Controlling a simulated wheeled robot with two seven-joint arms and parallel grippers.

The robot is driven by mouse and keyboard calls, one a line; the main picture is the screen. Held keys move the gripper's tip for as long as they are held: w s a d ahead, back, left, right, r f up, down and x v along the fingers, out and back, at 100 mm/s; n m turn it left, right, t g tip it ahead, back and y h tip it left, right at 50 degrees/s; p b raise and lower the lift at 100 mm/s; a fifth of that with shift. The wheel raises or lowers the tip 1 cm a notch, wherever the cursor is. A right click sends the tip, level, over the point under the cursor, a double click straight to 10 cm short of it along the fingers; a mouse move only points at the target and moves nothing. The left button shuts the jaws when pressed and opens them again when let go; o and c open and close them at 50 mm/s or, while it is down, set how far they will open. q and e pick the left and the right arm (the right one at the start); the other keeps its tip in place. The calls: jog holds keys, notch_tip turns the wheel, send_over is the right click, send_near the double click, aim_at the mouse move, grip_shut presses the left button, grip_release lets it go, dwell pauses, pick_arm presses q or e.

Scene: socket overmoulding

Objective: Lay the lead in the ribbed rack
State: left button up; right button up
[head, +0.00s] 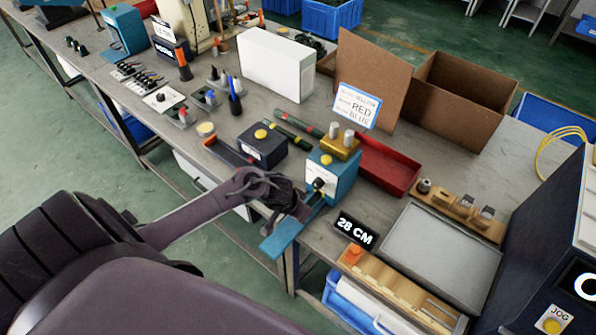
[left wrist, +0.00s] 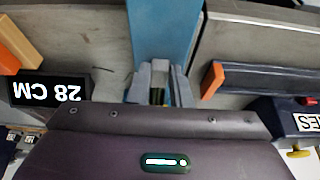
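My left gripper (head: 292,203) is low beside the blue press-like unit (head: 334,180), above its blue front strip (head: 281,238). In the left wrist view its grey fingers (left wrist: 159,90) point at the blue strip (left wrist: 164,30), with a small dark, greenish-yellow thing between them. I cannot tell whether they grip it. No lead shows clearly; a thin dark line lies beside the fingers. A tan wooden rack with cross slots (head: 398,297), probably the ribbed rack, lies at the front edge, right of the gripper. My right gripper is out of view.
A black "28 CM" sign (head: 355,232) stands between the blue unit and the rack. A grey tray (head: 440,255), a red bin (head: 388,168) and a dark boxed machine (head: 545,250) fill the right side. A dark box with a yellow button (head: 262,146) stands left.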

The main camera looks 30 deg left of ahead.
aim_at(287, 229)
pick_arm(q)
grip_shut()
jog(key=shift+s+a+p, duration=0.15)
jog(key=shift+s+p, duration=0.75)
jog(key=shift+s, duration=0.75)
jog(key=shift+s+a+p, duration=0.15)
jog(key=shift+s+p, duration=0.7)
jog(key=shift+s, duration=0.75)
jog(key=shift+r, duration=0.15)
notch_tip(287, 229, up, 5)
jog(key=p, duration=0.6)
jog(key=shift+s, duration=0.1)
